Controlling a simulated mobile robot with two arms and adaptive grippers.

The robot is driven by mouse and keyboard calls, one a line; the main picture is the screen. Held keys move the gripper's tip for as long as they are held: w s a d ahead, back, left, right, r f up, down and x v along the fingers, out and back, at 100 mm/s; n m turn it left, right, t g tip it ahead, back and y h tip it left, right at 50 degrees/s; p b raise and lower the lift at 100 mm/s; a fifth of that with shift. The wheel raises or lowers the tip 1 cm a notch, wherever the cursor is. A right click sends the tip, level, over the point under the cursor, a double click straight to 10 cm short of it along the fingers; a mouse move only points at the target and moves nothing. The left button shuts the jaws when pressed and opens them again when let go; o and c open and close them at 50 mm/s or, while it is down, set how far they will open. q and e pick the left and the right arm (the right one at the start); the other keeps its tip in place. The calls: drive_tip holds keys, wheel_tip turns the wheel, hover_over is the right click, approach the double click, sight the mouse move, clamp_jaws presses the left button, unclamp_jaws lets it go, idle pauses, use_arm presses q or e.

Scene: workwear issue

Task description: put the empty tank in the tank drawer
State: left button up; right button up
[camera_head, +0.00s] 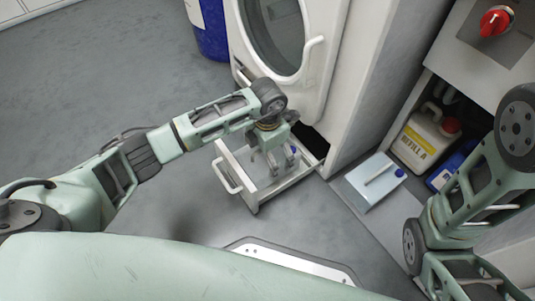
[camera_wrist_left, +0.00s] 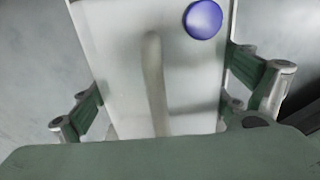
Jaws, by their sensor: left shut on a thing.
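My left gripper (camera_head: 271,160) is over the open tank drawer (camera_head: 286,184), its fingers reaching down inside the drawer's outline. It is shut on a pale, whitish tank (camera_wrist_left: 185,88) with a round blue-violet cap and a raised handle ridge. In the left wrist view the fingers stand on both sides of the tank. In the head view the gripper hides most of the tank, and a bit of blue shows beside the fingers. I cannot tell whether the tank touches the drawer's bottom. My right gripper is out of view.
The drawer sticks out below a white machine with a round door (camera_head: 275,35). At right, a similar pale tank with a blue cap (camera_head: 368,186) lies before an open cabinet holding a yellow-labelled refill canister (camera_head: 425,140) and a blue container (camera_head: 448,170). A blue barrel (camera_head: 209,30) stands behind.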

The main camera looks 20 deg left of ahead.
use_arm(q)
drive_tip(key=shift+f, duration=0.2)
drive_tip(key=o, duration=1)
drive_tip(key=shift+o, duration=0.2)
